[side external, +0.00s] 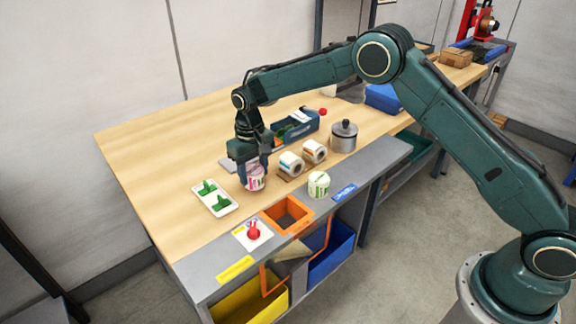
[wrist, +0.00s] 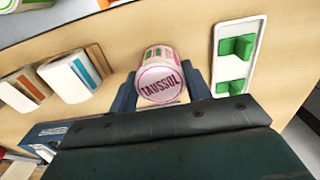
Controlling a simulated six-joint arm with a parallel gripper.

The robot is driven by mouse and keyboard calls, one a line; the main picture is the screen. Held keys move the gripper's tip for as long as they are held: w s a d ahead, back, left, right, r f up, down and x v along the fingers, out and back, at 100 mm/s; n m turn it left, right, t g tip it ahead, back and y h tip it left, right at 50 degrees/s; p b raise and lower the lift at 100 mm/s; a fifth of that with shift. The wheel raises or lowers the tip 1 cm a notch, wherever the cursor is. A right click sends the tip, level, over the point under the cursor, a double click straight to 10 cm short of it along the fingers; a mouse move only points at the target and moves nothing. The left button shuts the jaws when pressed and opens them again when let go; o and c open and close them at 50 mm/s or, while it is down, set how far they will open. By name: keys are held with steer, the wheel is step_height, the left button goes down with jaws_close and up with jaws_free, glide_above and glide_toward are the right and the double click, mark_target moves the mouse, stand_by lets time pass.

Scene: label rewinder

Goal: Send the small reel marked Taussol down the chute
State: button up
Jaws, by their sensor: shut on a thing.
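The small reel marked Taussol (wrist: 160,85) shows in the wrist view, white with pink print and its name on the face toward the camera. My gripper (wrist: 166,97) is shut on it, one finger on each side. In the side view the reel (side external: 254,179) is between the fingers of my gripper (side external: 251,168), over the wooden bench; I cannot tell whether it touches the bench. The chute (side external: 286,214) is an orange square opening in the grey front strip, to the right of and nearer than the reel.
A white-green reel (side external: 319,184) stands near the chute. Two reels (side external: 302,157) lie on a wooden holder, with a metal pot (side external: 343,135) beyond. A white tray with green pieces (side external: 214,197) is at left. Yellow (side external: 250,300) and blue (side external: 332,255) bins are below.

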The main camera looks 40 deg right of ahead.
mark_target(257, 173)
steer(key=shift+r, duration=2.55)
steer(key=shift+s, duration=0.1)
steer(key=shift+s+a+r, duration=0.1)
steer(key=shift+s+r, duration=0.1)
steer(key=shift+s, duration=0.55)
steer(key=s+r, duration=0.1)
steer(key=s, duration=0.9)
steer(key=shift+s, duration=0.3)
steer(key=shift+f, duration=0.15)
steer(key=shift+f, duration=2.55)
